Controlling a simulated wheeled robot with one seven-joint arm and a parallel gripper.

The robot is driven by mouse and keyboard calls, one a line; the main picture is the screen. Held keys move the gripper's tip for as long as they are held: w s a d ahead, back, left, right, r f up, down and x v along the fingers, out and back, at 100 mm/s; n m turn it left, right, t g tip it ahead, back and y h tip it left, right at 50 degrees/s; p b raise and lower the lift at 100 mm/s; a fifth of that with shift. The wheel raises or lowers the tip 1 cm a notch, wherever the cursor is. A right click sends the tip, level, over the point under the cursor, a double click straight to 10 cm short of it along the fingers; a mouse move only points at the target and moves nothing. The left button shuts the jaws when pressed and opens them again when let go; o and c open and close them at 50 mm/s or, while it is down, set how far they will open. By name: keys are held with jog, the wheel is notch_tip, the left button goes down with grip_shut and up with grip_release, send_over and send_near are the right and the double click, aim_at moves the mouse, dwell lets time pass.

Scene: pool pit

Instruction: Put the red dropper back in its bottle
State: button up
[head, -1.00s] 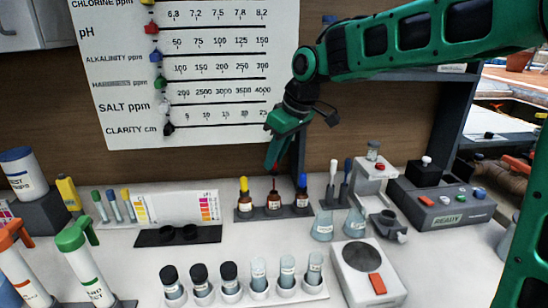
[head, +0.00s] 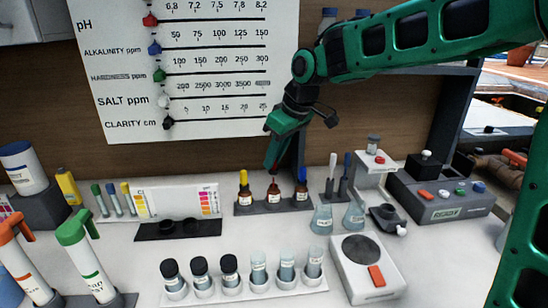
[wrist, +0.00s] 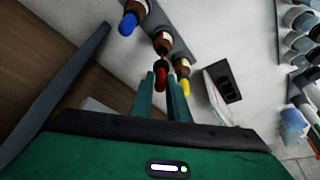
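My gripper (head: 271,166) points down over the middle bottle of a small dark rack. In the wrist view its fingers (wrist: 161,92) flank the red dropper (wrist: 160,76) and appear closed on it. The brown dropper bottle (head: 273,192) stands upright in the rack and also shows in the wrist view (wrist: 163,43). The dropper's red bulb is just above the bottle mouth, in line with it; I cannot tell whether its tip is inside the neck.
Bottles with a yellow dropper (head: 243,180) and a blue dropper (head: 302,178) stand close on either side. Flasks (head: 321,220), a scale (head: 368,268) and a row of vials (head: 229,272) are in front. A chart board (head: 185,70) is behind.

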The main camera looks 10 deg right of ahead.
aim_at(274, 169)
jog(key=shift+f, duration=1.55)
jog(key=shift+f, duration=0.65)
dwell(0.4)
jog(key=o, duration=0.7)
jog(key=shift+r, duration=0.1)
jog(key=shift+r, duration=3.45)
